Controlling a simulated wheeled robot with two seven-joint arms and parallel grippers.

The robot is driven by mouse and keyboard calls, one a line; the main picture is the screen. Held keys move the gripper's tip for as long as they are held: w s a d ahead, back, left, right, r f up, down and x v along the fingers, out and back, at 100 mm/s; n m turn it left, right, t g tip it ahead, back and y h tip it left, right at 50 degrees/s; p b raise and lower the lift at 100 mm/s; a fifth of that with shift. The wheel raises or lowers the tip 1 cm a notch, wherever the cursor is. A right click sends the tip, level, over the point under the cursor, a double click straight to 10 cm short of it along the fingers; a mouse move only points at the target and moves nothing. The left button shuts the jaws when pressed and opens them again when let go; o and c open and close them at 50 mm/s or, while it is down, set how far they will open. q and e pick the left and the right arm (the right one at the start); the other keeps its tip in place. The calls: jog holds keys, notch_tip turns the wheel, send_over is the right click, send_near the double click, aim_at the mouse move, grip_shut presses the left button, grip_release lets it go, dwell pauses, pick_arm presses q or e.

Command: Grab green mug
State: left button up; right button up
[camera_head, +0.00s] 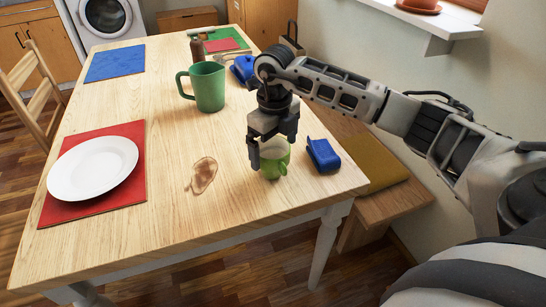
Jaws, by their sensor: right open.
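A light green mug (273,167) stands on the wooden table (190,237) near its right front corner. My right gripper (268,152) points down over the mug, with its jaws open and a finger on the mug's left side. The gripper hides the upper part of the mug. Whether the fingers touch it I cannot tell. My left gripper is not in view.
A blue object (322,155) lies just right of the mug, and another blue item (242,68) is farther back. A white plate (92,168) sits on a red mat (130,197). A bench with a yellow cushion (375,165) stands at right.

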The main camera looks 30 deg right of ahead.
jog(key=shift+w+f, duration=0.1)
jog(key=shift+f, duration=1.35)
jog(key=c, duration=1.1)
jog(key=shift+r, duration=0.1)
